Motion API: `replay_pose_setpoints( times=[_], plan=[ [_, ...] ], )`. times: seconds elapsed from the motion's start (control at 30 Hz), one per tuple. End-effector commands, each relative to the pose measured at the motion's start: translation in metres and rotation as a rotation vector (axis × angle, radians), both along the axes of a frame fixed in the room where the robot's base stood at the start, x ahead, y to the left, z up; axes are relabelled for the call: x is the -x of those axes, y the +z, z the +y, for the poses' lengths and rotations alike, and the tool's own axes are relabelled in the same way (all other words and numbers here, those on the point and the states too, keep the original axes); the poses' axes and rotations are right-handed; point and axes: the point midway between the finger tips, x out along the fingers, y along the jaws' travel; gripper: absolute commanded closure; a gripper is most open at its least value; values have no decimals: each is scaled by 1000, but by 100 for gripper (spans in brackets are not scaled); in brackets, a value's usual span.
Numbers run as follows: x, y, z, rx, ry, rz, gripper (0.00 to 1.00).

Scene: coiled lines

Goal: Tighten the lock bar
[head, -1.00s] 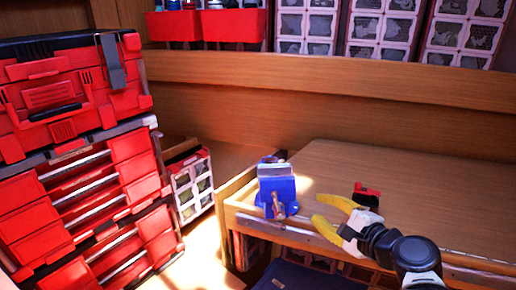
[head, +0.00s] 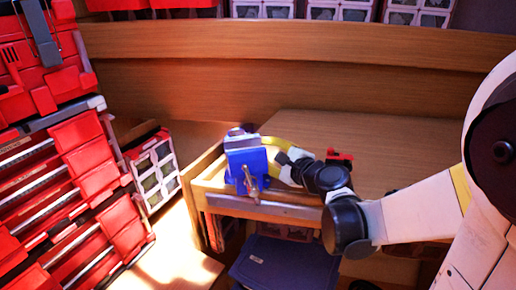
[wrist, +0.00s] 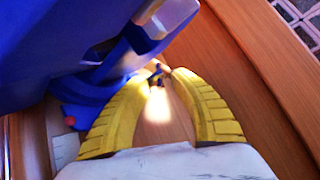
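A blue vise (head: 245,163) stands at the left front corner of the wooden bench, with a metal-coloured handle (head: 250,182) hanging at its front. My gripper (head: 268,155) has yellow fingers and reaches in at the vise's right side; its tips are partly hidden behind the vise. In the wrist view the vise body (wrist: 60,60) fills the upper left, beside my left finger. The fingertips (wrist: 159,72) come close together around a small dark-blue bit. I cannot tell whether they grip it, or whether it is the lock bar.
A red-and-black item (head: 340,156) lies on the bench (head: 400,150) right of my gripper. The bench top beyond is mostly clear, with a raised wooden back (head: 300,85). Red tool boxes (head: 60,170) stand on the left. A blue bin lid (head: 285,265) is below the bench front.

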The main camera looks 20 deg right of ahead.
Motion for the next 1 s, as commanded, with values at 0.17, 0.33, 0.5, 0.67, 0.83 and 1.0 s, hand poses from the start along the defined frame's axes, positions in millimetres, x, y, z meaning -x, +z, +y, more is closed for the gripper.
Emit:
replay_pose_setpoints(
  times=[0.17,0.33,0.5,0.67,0.83,1.0],
  plan=[
    [-2,0,1,1,0,0,72],
    [-2,0,1,1,0,0,88],
    [-1,0,1,1,0,0,100],
    [-1,-2,3,4,-30,8,100],
    [0,-2,5,4,-114,6,100],
    [0,0,4,2,-139,-1,100]
  ],
)
